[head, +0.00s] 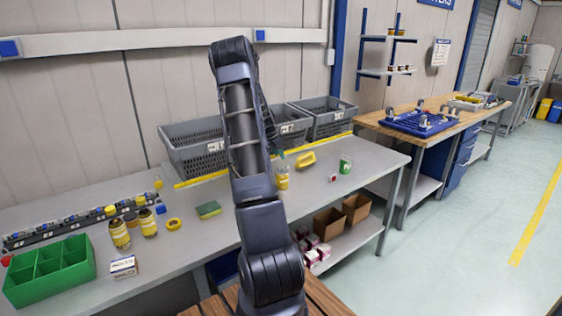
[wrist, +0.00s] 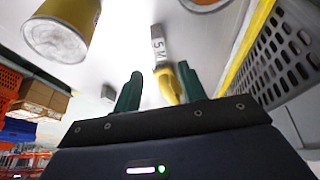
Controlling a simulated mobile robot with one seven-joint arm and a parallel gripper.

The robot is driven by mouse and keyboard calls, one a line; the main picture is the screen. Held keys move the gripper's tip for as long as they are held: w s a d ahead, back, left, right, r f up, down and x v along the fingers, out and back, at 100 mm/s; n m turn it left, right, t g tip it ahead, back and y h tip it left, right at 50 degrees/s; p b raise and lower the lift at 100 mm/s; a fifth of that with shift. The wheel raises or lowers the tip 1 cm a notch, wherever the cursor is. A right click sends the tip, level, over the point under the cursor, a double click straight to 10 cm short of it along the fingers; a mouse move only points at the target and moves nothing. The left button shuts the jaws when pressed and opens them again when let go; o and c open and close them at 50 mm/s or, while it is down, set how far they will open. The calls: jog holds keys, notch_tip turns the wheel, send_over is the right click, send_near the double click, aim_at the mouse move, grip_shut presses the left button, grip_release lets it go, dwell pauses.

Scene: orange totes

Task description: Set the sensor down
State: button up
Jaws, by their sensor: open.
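I cannot pick out with certainty which thing is the sensor. In the wrist view my gripper (wrist: 159,82) has two green fingers standing apart. A yellow thing (wrist: 168,84) shows between the fingertips, partly behind the right finger. I cannot tell whether it is between the fingers or beyond them on the bench. A grey-white piece marked "5 M" (wrist: 158,45) adjoins it. In the head view the arm hides most of my gripper (head: 279,153), which is over the grey bench (head: 240,222). A yellow object (head: 306,160) lies on the bench to its right.
A yellow can (head: 282,180) stands near the arm, and a green-and-white can (head: 345,164) stands farther right. Grey crates (head: 192,150) line the back. A green divided tray (head: 50,272), jars (head: 119,235) and a sponge (head: 208,210) are left. The bench's front middle is clear.

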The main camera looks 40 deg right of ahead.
jog(key=s+a+r+n+t+y, duration=0.15)
jog(key=s+a+r+n, duration=0.35)
jog(key=a+r, duration=0.65)
jog(key=s+a+r+n+t+y, duration=0.1)
jog(key=s+a+r+n+t, duration=0.15)
jog(key=s+a+r, duration=0.9)
jog(key=s+a+n+y, duration=0.2)
jog(key=s+a+n, duration=0.8)
jog(key=s+a, duration=1)
jog(key=a, duration=0.3)
jog(key=shift+s+f+t, duration=0.25)
jog(key=shift+s+t, duration=0.05)
jog(key=shift+n, duration=0.25)
